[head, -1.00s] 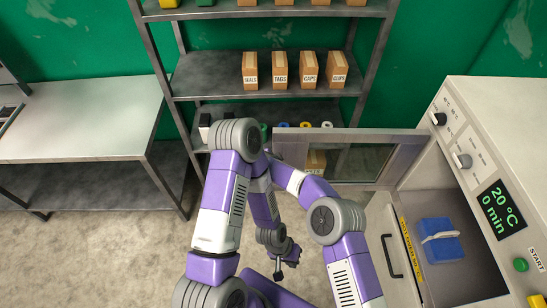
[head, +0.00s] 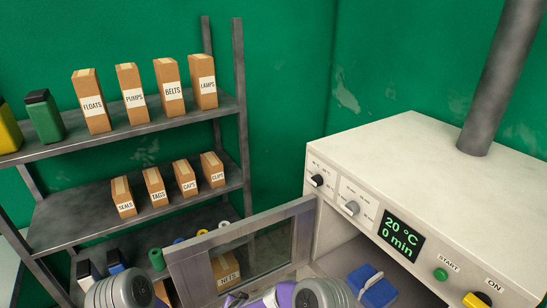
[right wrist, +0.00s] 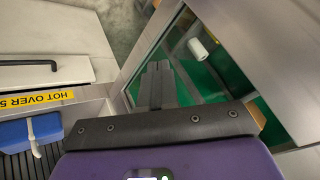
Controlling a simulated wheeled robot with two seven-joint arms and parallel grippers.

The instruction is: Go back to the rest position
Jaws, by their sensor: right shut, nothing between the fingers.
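My right gripper (right wrist: 157,86) shows in the right wrist view with its dark fingers together and nothing between them. It is close to the open glass door (right wrist: 190,55) of the machine, which also stands open in the head view (head: 180,273). In the head view only grey and purple parts of my arms show along the bottom edge.
The white machine (head: 400,170) reads 20 °C and 0 min. A blue block with a pale strap (head: 370,286) lies in its open chamber, and shows at left in the right wrist view (right wrist: 15,132). A shelf rack (head: 150,134) with several labelled boxes stands behind the door.

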